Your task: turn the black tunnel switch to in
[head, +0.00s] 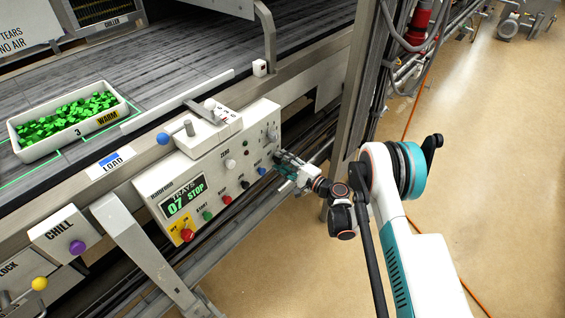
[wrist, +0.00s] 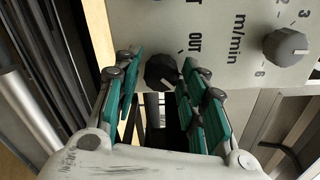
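The black tunnel switch (wrist: 161,72) is a dark faceted knob on the pale panel in the wrist view. The word OUT (wrist: 195,43) is printed beside it, with a short mark near the knob. My gripper (wrist: 162,68) is open, its teal-padded fingers on either side of the knob, with a gap visible between finger and knob. I cannot tell whether either finger touches it. In the head view my gripper (head: 281,160) is at the right end of the control panel (head: 215,166) and hides the switch.
A grey m/min dial (wrist: 286,47) is right of the switch in the wrist view. In the head view, a blue button (head: 262,171) and a black one (head: 245,184) sit close to my gripper. A metal post (head: 352,90) stands behind the arm. Open floor lies right.

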